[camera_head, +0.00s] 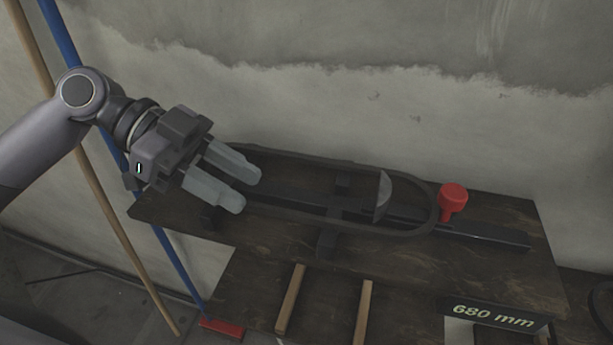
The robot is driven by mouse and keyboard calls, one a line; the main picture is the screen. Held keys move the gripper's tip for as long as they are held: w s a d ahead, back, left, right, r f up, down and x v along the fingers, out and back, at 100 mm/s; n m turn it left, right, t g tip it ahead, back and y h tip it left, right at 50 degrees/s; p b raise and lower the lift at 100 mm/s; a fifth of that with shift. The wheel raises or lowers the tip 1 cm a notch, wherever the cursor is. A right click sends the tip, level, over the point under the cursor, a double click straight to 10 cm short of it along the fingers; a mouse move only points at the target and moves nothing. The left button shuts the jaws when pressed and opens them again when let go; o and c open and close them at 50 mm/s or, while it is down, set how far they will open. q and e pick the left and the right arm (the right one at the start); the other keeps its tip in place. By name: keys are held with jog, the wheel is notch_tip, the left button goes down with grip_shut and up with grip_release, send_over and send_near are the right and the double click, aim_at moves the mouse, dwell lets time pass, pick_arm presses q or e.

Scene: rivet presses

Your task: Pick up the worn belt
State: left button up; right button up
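The worn belt, a dark elongated loop (410,231), lies around a dark rail fixture (485,236) on a brown bench top. Its rounded right end is near a red knob (453,197). Its left end is hidden behind my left gripper (244,187). The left gripper reaches in from the left, over the belt's left part, with its two grey fingers pointing right. A gap shows between the fingers, and I see nothing clearly held in it. Whether the fingers touch the belt cannot be told. My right gripper is not in view.
A grey half-disc (383,196) stands upright inside the loop. A "680 mm" sign (494,316) is at the front right. A blue pole (180,262) and a tan pole (120,236) lean at the left. A plastered wall (350,100) rises behind the bench.

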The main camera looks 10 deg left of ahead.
aim_at(290, 211)
pick_arm(q)
jog(key=x, duration=0.2)
jog(key=b+x, duration=0.1)
jog(key=x, duration=0.2)
jog(key=shift+w+d+f, duration=0.1)
jog(key=shift+w+d, duration=0.1)
jog(key=shift+d, duration=0.1)
grip_shut()
